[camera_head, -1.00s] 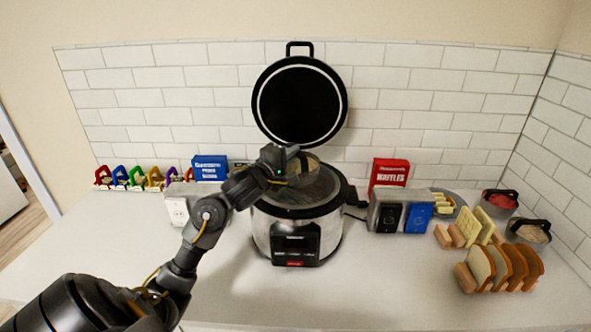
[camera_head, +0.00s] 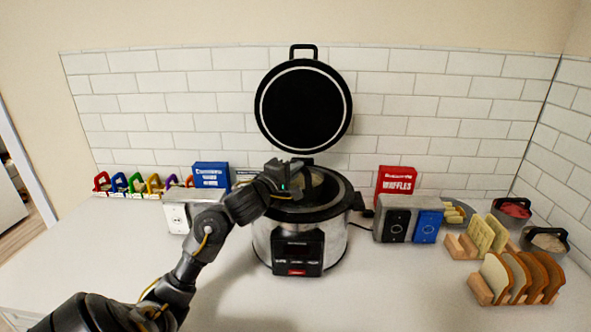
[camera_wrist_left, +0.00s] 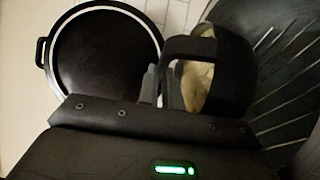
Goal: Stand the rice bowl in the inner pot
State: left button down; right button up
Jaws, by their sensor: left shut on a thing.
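The rice bowl, dark with a black loop handle and pale contents, shows in the wrist view (camera_wrist_left: 238,72). In the head view it is partly hidden behind my left gripper (camera_head: 298,174). That gripper is shut on the bowl's handle. The inner pot is the dark, ribbed inside of the open cooker; its wall shows at the right of the wrist view (camera_wrist_left: 290,45). In the head view the bowl is at the cooker's mouth, inside the rim outline. I cannot tell whether it touches the pot floor. My right gripper is out of view.
The cooker (camera_head: 340,240) stands on the counter, its round lid (camera_head: 303,106) raised behind. A blue box (camera_head: 211,175) and white outlet block (camera_head: 177,217) are to its left. A red waffles box (camera_head: 396,183), a switch block (camera_head: 396,225) and a bread rack (camera_head: 480,290) are right.

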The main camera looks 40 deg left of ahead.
pick_arm(q)
jog(key=shift+f, duration=0.25)
jog(key=c, duration=1.7)
grip_release()
jog(key=shift+f, duration=0.1)
jog(key=shift+o, duration=0.6)
jog(key=shift+d, duration=0.1)
jog(key=shift+r, duration=0.7)
jog(key=s, duration=0.8)
jog(key=s+d+p, duration=0.1)
jog(key=s, duration=0.3)
jog(key=shift+d+f, duration=0.1)
